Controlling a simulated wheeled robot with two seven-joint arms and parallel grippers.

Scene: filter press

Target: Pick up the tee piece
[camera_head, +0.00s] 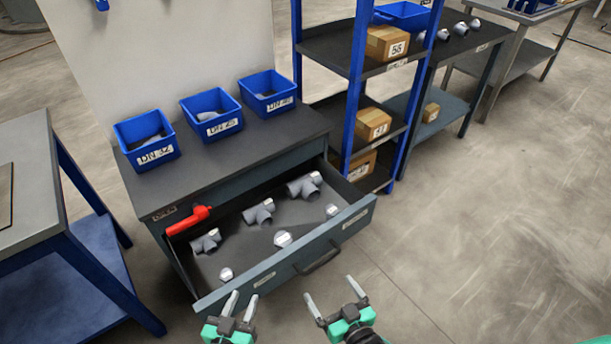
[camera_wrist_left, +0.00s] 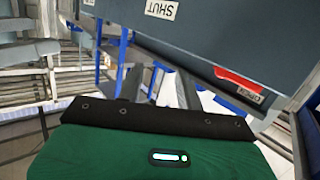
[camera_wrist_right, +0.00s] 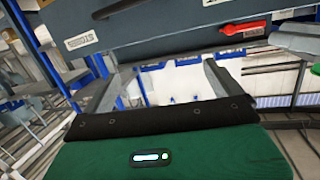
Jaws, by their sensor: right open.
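Three grey tee pieces lie in the open drawer in the head view: a smaller one (camera_head: 207,241) at the left, a middle one (camera_head: 260,212), and a larger one (camera_head: 305,186) at the back right. My left gripper (camera_head: 242,297) is in front of the drawer's left front edge, its fingers apart and empty. My right gripper (camera_head: 332,289) is open and empty, in front of the drawer handle and to its right. Neither gripper touches a tee piece. The tee pieces cannot be made out in the wrist views.
The drawer front (camera_head: 345,226) and its handle (camera_head: 318,260) stand between my grippers and the tees. Small round fittings (camera_head: 283,239) lie nearer the front. A red object (camera_head: 188,220) is at the drawer's left. Blue bins (camera_head: 147,153) stand on the cabinet top. Floor at right is clear.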

